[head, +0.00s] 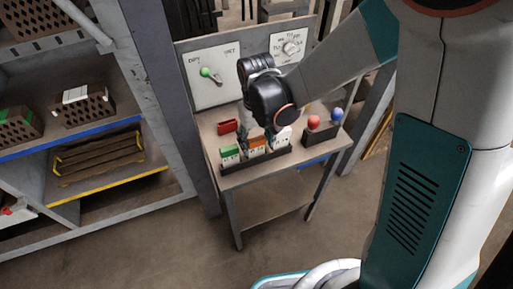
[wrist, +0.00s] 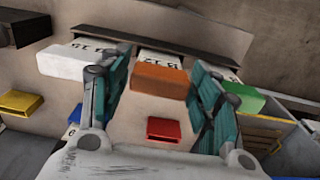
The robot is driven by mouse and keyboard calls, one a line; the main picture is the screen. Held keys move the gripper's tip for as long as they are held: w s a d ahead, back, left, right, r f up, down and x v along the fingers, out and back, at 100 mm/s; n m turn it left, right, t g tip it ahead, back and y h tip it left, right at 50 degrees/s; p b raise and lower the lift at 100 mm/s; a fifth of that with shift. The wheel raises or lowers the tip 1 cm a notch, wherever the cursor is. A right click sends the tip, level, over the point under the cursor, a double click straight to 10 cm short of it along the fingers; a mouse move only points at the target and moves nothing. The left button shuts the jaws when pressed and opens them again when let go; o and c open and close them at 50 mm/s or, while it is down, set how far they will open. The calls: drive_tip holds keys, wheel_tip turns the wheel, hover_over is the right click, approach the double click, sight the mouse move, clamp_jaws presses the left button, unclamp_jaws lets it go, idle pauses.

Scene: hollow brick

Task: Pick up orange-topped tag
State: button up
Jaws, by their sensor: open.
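The orange-topped tag (head: 258,142) stands in a dark rack (head: 262,162) on a small grey table. In the wrist view its orange top (wrist: 160,79) shows between my fingers, with its white marked face beyond. My gripper (wrist: 158,66) is open, one teal finger on each side of the tag; I cannot tell whether either touches it. In the head view my gripper (head: 257,138) is over the rack, partly hidden by my dark wrist. A white-topped tag (wrist: 80,63) and a green-topped tag (wrist: 243,98) stand on either side of the orange one.
A red piece (head: 228,127) lies on the table (head: 240,178) behind the rack. A box with red (head: 313,122) and blue (head: 337,115) knobs stands right. A panel with a green-knobbed lever (head: 209,74) and a dial (head: 291,47) rises behind. Shelves (head: 90,133) stand left.

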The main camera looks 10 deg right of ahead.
drive_tip(key=shift+c, duration=0.6)
drive_tip(key=c, duration=0.7)
drive_tip(key=shift+r, duration=0.15)
